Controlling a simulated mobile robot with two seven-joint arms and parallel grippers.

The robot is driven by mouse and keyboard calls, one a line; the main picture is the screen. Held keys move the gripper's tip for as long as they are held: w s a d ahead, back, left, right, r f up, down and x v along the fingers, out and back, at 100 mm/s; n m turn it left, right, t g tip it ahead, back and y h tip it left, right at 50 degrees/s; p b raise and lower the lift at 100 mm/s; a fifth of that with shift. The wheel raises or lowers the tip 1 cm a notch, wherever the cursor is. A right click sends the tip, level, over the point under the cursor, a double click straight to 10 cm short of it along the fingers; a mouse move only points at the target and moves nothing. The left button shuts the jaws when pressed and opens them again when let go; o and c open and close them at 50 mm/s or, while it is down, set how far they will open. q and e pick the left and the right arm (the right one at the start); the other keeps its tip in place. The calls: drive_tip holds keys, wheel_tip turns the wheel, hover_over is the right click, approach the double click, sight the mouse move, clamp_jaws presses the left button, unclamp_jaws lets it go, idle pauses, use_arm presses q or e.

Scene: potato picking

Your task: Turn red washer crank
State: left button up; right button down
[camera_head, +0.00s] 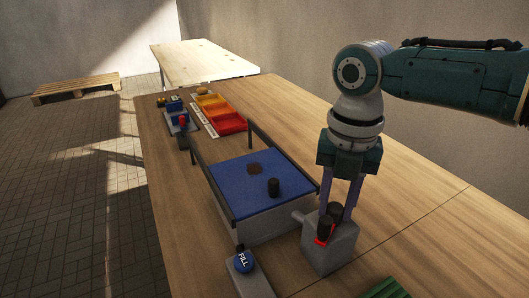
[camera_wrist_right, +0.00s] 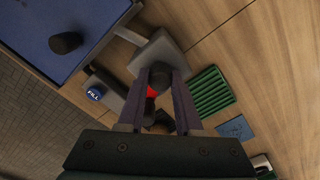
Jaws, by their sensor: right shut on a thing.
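The washer is a grey box (camera_head: 330,255) at the front right of the table, with a spout on its left side. Its crank shows as a red arm (camera_head: 320,242) with dark knob-like parts, and the red also shows in the right wrist view (camera_wrist_right: 152,91). My right gripper (camera_head: 342,212) points down over the box from above. Its two purple fingers are shut on the crank's dark handle (camera_wrist_right: 161,77), on either side of it. The fingers partly hide the crank. My left gripper is in neither view.
A blue-topped tray (camera_head: 225,185) with dark rails and a black knob stands left of the washer. A FILL button (camera_head: 243,261) sits in front. A green ribbed rack (camera_wrist_right: 211,92) lies close by. Orange and red bins (camera_head: 225,118) are farther back. The table's right side is clear.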

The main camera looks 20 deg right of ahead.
sight(336, 206)
drive_tip(key=c, duration=0.6)
unclamp_jaws()
drive_tip(key=shift+r, duration=0.15)
wheel_tip(336, 206, up, 10)
drive_tip(key=shift+f+p, duration=0.15)
drive_tip(key=shift+p, duration=0.15)
